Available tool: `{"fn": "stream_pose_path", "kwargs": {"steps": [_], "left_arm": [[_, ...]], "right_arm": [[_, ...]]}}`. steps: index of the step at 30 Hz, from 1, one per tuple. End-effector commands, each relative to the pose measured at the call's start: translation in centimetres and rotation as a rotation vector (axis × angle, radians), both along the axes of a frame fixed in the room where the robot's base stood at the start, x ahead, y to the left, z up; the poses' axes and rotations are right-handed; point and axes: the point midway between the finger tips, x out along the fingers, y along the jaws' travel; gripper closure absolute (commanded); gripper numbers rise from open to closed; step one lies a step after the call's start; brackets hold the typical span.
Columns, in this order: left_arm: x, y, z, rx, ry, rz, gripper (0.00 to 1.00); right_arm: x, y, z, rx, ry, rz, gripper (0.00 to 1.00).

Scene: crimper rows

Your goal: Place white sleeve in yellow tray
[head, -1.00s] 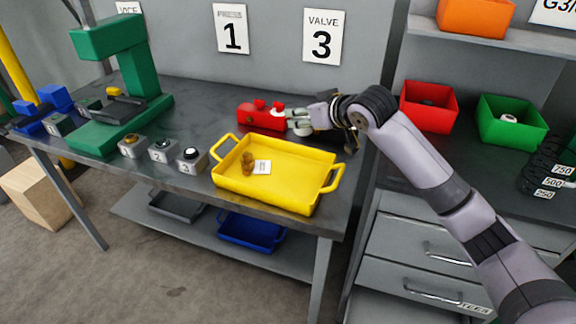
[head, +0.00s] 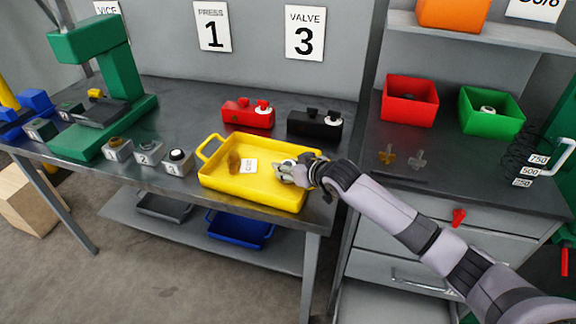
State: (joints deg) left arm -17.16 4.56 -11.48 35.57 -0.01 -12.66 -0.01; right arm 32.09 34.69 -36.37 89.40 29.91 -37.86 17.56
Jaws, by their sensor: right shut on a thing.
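The yellow tray (head: 222,184) stands on the grey bench near its front edge. In it lie a brown-gold fitting (head: 234,162) and a small white label card (head: 250,166). My right gripper (head: 284,171) is over the right part of the tray, its fingers shut on a small pale piece that looks like the white sleeve (head: 288,163). The fingers hide much of it, and I cannot tell whether it touches the tray floor. My left gripper is not in view.
Behind the tray stand a red block (head: 240,114) and a black block (head: 314,124), both with knobs. A green press (head: 110,80) and several grey button boxes (head: 147,152) are at left. Red (head: 410,101) and green (head: 492,111) bins stand on the right bench.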

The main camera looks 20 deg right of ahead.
Motion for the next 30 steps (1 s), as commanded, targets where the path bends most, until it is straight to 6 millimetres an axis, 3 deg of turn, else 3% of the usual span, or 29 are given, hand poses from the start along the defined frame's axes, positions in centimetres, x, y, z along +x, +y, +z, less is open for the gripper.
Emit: {"fn": "stream_pose_path", "kwargs": {"steps": [21, 22, 30], "left_arm": [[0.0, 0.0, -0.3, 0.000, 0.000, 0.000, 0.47], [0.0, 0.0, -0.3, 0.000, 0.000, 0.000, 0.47], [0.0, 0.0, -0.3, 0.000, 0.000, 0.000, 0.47]], "right_arm": [[-0.2, 0.0, -1.7, -0.001, 0.010, -0.001, 0.90], [-0.2, 0.0, -1.8, 0.000, 0.013, -0.002, 0.61], [-0.3, 0.0, -2.1, 0.000, 0.020, -0.002, 0.43]]}}
